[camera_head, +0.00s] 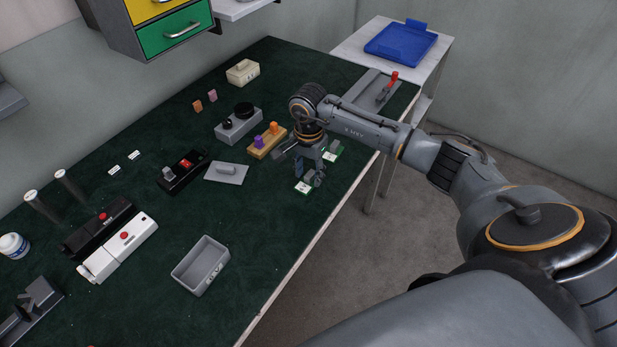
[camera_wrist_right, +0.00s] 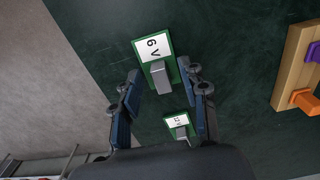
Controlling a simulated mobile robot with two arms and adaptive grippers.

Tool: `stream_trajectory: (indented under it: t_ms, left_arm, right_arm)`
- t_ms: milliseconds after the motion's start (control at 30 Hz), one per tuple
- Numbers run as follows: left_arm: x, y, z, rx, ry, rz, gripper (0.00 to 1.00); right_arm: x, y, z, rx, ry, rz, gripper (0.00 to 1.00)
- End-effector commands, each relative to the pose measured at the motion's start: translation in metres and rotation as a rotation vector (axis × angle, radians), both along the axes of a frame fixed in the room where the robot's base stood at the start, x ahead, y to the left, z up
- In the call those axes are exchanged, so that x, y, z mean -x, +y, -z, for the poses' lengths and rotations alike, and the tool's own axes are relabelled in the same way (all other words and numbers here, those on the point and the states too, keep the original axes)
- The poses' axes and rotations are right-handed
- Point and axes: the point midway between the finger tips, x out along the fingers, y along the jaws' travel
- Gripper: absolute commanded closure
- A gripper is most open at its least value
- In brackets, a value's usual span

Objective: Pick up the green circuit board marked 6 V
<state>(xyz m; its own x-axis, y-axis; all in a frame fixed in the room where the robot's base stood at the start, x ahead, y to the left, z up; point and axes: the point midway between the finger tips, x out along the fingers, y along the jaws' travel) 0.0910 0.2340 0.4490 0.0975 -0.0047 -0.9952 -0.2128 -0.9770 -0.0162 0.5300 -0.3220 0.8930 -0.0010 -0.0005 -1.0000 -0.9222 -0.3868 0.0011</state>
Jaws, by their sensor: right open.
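The green circuit board marked 6 V (camera_wrist_right: 152,47) lies on the dark green tabletop. It has a white label and a grey block, and its upper end points away from my wrist. In the head view the board (camera_head: 303,187) lies just in front of my right gripper (camera_head: 310,173). In the right wrist view my open right gripper (camera_wrist_right: 161,76) has its fingers on either side of the grey block, with gaps; I cannot tell their height exactly. A second, similar green board (camera_wrist_right: 177,121) lies nearer my wrist, its label too small to read surely. My left gripper is not in view.
A wooden block with purple and orange pieces (camera_head: 267,142) stands left of my right gripper. A grey plate (camera_head: 226,173) and an empty grey bin (camera_head: 201,265) are farther left. The table's front edge is close by. A blue tray (camera_head: 400,44) sits on a side table.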

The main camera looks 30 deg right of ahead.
Motion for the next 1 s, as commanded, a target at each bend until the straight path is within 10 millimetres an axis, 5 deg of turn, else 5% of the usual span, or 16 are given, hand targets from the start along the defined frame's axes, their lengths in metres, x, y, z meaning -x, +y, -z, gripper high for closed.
stream_trajectory:
  t_ms: [167,400,800,1000]
  left_arm:
    - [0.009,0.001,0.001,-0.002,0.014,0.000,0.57]
    - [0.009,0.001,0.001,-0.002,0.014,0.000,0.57]
    - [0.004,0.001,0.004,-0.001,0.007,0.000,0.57]
    - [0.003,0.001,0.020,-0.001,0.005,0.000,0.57]
  right_arm:
    - [0.000,0.000,0.000,0.000,-0.001,0.000,0.57]
    - [0.000,0.000,0.000,0.000,-0.001,0.000,1.00]
    - [-0.001,0.000,-0.003,-0.001,-0.002,0.000,1.00]
    - [-0.002,-0.001,-0.024,0.001,-0.007,-0.001,1.00]
